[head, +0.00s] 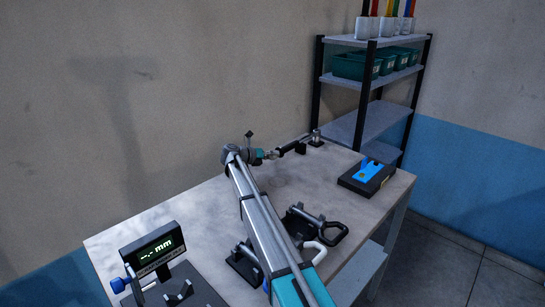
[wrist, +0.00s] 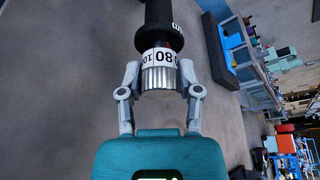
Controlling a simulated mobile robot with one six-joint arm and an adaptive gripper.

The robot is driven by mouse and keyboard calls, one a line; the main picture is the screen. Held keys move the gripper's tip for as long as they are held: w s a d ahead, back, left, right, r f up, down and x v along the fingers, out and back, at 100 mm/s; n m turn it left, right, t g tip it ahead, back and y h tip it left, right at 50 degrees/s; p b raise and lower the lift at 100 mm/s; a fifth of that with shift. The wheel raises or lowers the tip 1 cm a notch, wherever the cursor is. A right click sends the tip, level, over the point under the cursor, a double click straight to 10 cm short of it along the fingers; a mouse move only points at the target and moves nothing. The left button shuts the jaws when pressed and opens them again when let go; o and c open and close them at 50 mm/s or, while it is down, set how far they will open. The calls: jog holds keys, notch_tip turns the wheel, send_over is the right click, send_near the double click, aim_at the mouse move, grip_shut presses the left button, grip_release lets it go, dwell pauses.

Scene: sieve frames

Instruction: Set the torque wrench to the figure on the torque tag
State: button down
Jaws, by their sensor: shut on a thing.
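The torque wrench (head: 292,147) lies along the far part of the table, its far end at a small stand. In the wrist view its black handle (wrist: 158,14) with a red ring runs away from me. My gripper (wrist: 158,82) is shut on the silver knurled end (wrist: 157,76) of the wrench, one finger on each side. In the head view my gripper (head: 268,154) is small and partly hidden by my arm. I cannot make out a torque tag or its figure in either view.
A dark box with a blue top piece (head: 369,173) sits at the table's right edge. Clamp-like fixtures (head: 318,222) stand near my arm, and a gauge showing "-.- mm" (head: 157,248) at front left. A shelf rack (head: 371,88) stands behind. The table's left middle is clear.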

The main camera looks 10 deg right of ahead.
jog(key=shift+c, duration=1.3)
grip_release()
